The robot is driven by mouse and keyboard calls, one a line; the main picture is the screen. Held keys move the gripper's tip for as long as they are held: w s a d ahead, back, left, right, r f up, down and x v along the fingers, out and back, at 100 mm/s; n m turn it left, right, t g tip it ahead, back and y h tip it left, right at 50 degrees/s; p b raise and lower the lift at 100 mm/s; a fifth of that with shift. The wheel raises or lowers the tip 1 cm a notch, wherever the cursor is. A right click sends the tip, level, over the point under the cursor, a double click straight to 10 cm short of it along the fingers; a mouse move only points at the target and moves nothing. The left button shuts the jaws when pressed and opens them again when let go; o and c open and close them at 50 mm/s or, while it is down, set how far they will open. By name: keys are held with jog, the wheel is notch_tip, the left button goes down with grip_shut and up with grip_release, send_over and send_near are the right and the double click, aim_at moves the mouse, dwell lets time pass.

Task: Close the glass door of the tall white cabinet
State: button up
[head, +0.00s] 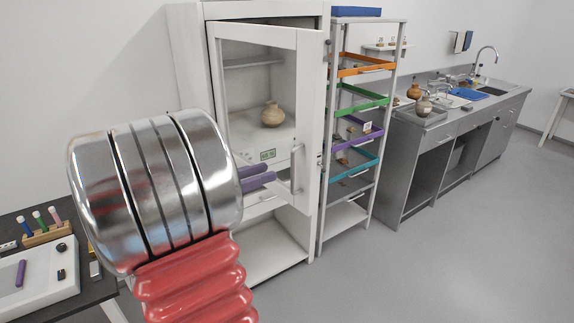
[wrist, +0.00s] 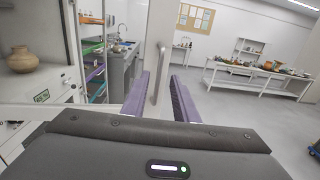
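The tall white cabinet (head: 188,58) stands left of centre in the head view. Its white-framed glass door (head: 310,95) is open, standing at an angle to the cabinet. The door's upright bar handle (head: 297,168) is on the right stile; the handle (wrist: 158,76) also shows in the wrist view. My gripper (head: 272,177) has purple fingers, close to the handle at its left in the head view. In the wrist view my gripper (wrist: 160,85) is open, with the handle appearing between the fingers. I cannot tell whether the fingers touch it.
A tan jar (head: 273,114) stands inside the cabinet. A rack with coloured trays (head: 365,102) is close on the cabinet's right, then a grey sink counter (head: 440,125). A dark table (head: 90,290) is at lower left. The floor (head: 430,260) in front is clear.

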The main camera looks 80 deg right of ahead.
jog(key=x, duration=0.7)
jog(key=shift+s+d, duration=0.2)
jog(key=shift+d, duration=0.05)
jog(key=shift+c, duration=0.7)
grip_shut()
dwell(0.5)
jog(key=shift+d, duration=0.15)
